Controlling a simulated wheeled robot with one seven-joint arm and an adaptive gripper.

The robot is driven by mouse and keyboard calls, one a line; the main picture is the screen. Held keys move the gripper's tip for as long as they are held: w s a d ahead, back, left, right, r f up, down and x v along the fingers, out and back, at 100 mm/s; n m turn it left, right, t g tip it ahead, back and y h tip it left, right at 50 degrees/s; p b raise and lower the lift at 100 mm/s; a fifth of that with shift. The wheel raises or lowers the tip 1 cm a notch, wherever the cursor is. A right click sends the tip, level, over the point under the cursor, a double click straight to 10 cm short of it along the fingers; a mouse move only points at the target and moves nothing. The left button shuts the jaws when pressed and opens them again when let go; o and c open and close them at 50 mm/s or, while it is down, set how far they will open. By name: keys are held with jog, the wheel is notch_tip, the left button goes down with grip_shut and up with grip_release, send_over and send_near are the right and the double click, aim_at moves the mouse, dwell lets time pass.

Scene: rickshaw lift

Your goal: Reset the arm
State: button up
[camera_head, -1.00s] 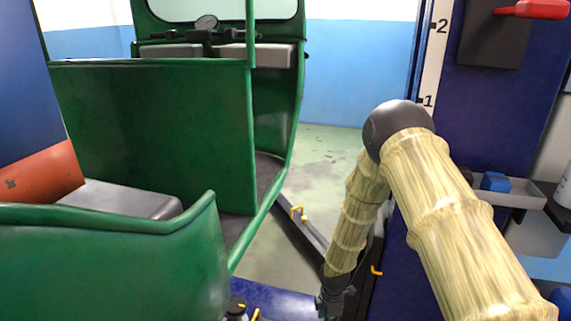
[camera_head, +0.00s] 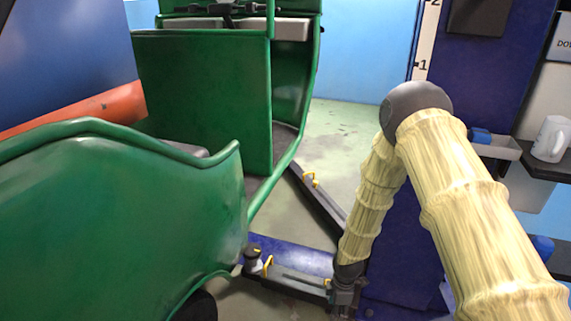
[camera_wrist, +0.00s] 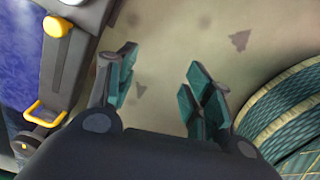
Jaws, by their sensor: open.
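My arm, with its pale bamboo-like links, reaches down in front of the blue lift post in the head view. My gripper (camera_head: 343,296) hangs at its end, low over the floor beside the lift arm. In the wrist view my gripper (camera_wrist: 160,95) is open, its green-padded fingers apart with only bare floor between them. Nothing is held.
The green rickshaw (camera_head: 200,100) fills the left. A dark lift arm (camera_head: 300,284) with yellow handles runs by my gripper; another (camera_head: 320,200) lies behind. The blue post (camera_head: 480,85) stands right, with a tray (camera_head: 497,146) and a white mug (camera_head: 551,138).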

jog(key=s+d+f+m, duration=0.1)
jog(key=s+d+m, duration=0.2)
jog(key=s+m, duration=1.05)
jog(key=s+d+f+m, duration=0.1)
jog(key=s+d+m, duration=0.25)
jog(key=s, duration=1.85)
notch_tip(320, 180, up, 33)
jog(key=p, duration=3.3)
jog(key=shift+w+a+m, duration=0.3)
jog(key=shift+m, duration=0.1)
jog(key=shift+f, duration=0.1)
jog(key=shift+c, duration=0.3)
